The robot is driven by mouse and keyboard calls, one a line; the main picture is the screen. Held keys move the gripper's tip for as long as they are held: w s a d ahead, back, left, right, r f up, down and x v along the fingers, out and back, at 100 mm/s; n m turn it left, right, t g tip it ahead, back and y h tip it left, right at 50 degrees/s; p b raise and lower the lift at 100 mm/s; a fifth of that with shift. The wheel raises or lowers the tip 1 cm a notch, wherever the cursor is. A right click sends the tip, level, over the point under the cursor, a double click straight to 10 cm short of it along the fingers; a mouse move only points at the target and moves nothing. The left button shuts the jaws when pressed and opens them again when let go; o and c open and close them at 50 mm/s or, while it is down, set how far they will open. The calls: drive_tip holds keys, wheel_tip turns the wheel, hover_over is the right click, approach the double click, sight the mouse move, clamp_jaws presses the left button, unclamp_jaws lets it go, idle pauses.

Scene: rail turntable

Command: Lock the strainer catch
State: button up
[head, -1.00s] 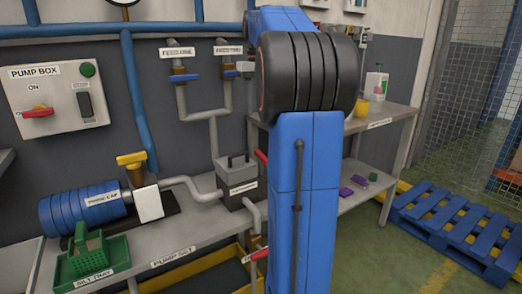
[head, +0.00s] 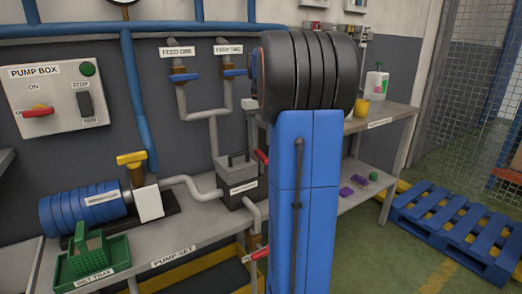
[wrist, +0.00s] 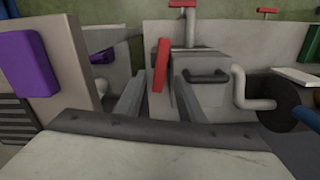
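The strainer looks to be the dark grey box (head: 238,185) with a handle on its lid, on the bench in the head view. A red lever (head: 262,157), which looks like its catch, stands tilted at the box's right side, partly behind my arm. In the wrist view the red lever (wrist: 161,65) stands nearly upright, left of the lid's dark handle (wrist: 207,76). My gripper (wrist: 160,82) shows there as two grey fingers set apart, with the lever ahead between them. I cannot tell whether they touch it. My arm hides the gripper in the head view.
A pipe joins the strainer to the blue pump (head: 85,207) on the left. A green silt tray (head: 93,262) sits at the bench front. Another red handle (head: 257,254) is below the strainer. A blue pallet (head: 450,225) lies on the floor at right.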

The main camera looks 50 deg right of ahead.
drive_tip(key=shift+f, duration=2.25)
clamp_jaws()
